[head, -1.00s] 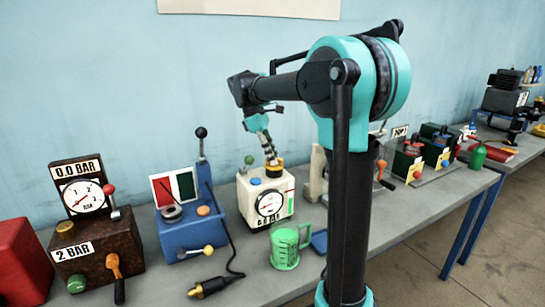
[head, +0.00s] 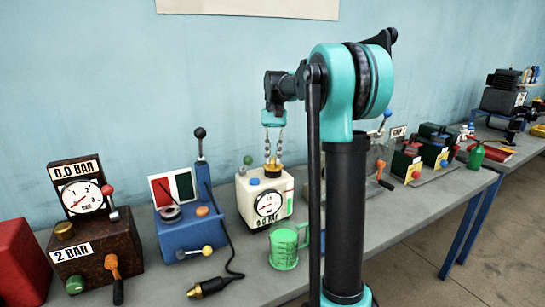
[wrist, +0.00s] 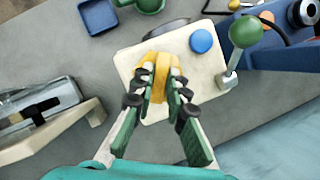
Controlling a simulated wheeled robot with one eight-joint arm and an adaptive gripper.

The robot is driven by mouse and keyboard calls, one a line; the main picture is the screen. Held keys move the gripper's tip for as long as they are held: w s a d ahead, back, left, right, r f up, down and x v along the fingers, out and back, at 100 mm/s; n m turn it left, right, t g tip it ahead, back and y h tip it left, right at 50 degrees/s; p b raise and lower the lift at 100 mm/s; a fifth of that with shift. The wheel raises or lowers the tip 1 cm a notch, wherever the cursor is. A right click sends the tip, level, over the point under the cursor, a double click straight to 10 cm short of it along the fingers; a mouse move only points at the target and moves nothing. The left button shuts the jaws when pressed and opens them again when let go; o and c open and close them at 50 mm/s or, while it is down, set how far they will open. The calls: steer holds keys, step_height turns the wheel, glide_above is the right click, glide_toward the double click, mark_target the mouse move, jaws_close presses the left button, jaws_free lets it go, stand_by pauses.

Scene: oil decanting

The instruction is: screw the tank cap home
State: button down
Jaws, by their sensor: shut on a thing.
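The white tank (head: 246,204) stands on the bench with a round gauge on its front and its top facing up. The yellow cap (head: 273,168) sits at the tank's top; it also shows in the wrist view (wrist: 160,64). My gripper (wrist: 160,84) comes down from above and is shut on the yellow cap, one finger on each side. In the head view my gripper (head: 272,158) is upright over the cap. The filler opening under the cap is hidden, so I cannot tell how far the cap is seated.
On the tank top are a blue button (wrist: 201,41) and a green-knobbed lever (wrist: 246,32). A green jug (head: 286,247) stands in front of the tank, near a blue tray (wrist: 98,16). A blue device (head: 185,232) stands to the left, its black cable on the bench.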

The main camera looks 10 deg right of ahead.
mark_target(273, 158)
steer(key=m+y, duration=0.1)
steer(key=m, duration=0.2)
steer(key=shift+d, duration=0.1)
steer(key=c, duration=1.4)
jaws_free()
steer(key=shift+c, duration=0.2)
steer(key=shift+r, duration=2.95)
